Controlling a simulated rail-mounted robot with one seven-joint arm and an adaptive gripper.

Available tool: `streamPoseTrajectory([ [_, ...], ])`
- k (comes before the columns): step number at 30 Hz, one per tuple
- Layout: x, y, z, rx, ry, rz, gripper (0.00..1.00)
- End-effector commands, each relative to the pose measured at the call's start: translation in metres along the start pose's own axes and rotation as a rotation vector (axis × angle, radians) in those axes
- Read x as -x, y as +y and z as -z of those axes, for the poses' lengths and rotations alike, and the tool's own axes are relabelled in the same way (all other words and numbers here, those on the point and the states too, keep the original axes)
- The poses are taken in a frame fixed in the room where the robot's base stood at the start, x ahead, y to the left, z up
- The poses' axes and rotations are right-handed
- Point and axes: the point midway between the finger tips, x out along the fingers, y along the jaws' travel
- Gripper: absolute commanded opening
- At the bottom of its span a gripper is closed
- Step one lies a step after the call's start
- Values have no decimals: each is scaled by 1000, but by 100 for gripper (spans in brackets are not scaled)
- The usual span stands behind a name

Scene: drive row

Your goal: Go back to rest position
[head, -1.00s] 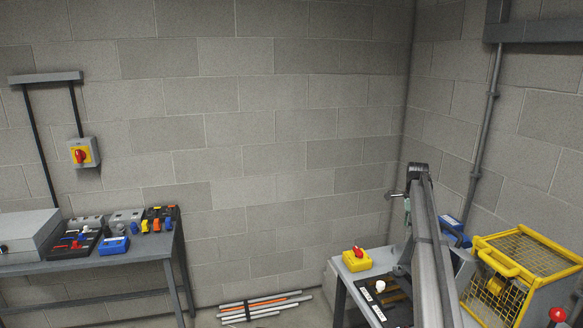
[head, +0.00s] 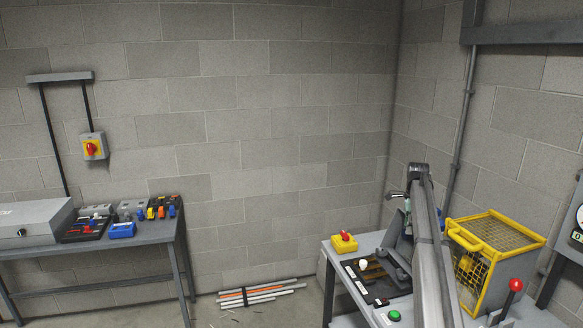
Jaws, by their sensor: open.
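My grey arm stands upright at the right of the head view, bent at a dark joint near the top. The rest of the gripper is hidden behind the arm.
The bench holds a yellow box with a red knob (head: 343,243), a black panel (head: 373,281), a green button (head: 394,315) and a yellow mesh guard (head: 494,250). A red-knobbed lever (head: 515,285) stands right. Rods (head: 262,294) lie on the floor. A table (head: 120,245) stands left.

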Motion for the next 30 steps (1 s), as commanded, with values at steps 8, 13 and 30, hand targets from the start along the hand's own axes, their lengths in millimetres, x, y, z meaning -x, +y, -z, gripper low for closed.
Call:
streamPoseTrajectory([
  [8,-48,42,-26,155,0,-2,50],
  [13,-86,78,-45,292,0,-2,50],
  [30,-270,360,-132,1234,0,-1,50],
])
